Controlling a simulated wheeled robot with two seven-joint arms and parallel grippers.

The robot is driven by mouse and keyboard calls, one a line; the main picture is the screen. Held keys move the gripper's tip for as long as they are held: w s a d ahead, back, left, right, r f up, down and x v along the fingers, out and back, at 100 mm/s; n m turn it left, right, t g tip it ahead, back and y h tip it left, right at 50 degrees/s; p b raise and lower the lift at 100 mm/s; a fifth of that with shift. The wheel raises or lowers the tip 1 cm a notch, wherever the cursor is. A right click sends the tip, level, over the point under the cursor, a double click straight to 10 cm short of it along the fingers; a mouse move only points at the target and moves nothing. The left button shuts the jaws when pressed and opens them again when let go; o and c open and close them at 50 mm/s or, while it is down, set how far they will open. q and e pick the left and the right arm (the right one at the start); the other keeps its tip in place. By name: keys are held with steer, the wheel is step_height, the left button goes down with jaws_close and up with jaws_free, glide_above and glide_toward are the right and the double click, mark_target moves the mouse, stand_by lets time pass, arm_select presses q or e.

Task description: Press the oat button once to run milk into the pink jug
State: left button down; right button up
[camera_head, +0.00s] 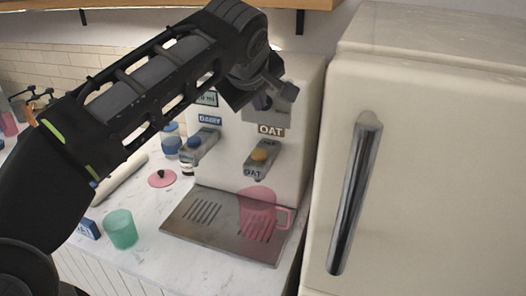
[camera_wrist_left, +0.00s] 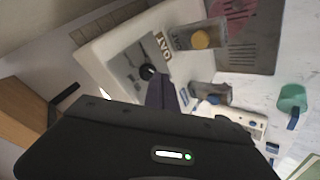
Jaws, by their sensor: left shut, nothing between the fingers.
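The milk machine (camera_head: 225,155) has a spout block marked OAT with a yellow round cap (camera_head: 259,155), which also shows in the left wrist view (camera_wrist_left: 200,39). Above it is an OAT label (camera_head: 271,130). A grey panel above this label carries a dark round button (camera_wrist_left: 147,72). The pink jug (camera_head: 257,213) stands upright on the drip tray (camera_head: 200,234) below the oat spout. My left gripper (camera_wrist_left: 162,92) is shut and empty, close to the grey panel. I cannot tell if it touches the button. My right gripper is not in view.
A blue-capped dairy spout (camera_head: 195,143) is left of the oat one. A green cup (camera_head: 121,230) and a pink lid (camera_head: 162,178) stand on the counter at left. A fridge (camera_head: 425,160) with a metal handle (camera_head: 355,195) closes off the right side.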

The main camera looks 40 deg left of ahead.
arm_select(q)
steer(key=shift+f, duration=0.1)
steer(key=b, duration=0.6)
glide_above(258, 155)
step_height(258, 155, down, 8)
steer(key=shift+r, duration=0.25)
steer(key=shift+f+b, duration=0.5)
steer(key=shift+f, duration=0.05)
stand_by(1.2)
steer(key=shift+f+b, duration=0.45)
steer(key=shift+b, duration=0.1)
steer(key=shift+f+b, duration=0.5)
steer(key=shift+b, duration=0.05)
stand_by(0.6)
steer(key=shift+r, duration=0.15)
steer(key=shift+r+p, duration=0.7)
steer(key=shift+r, duration=0.1)
steer(key=shift+r, duration=0.1)
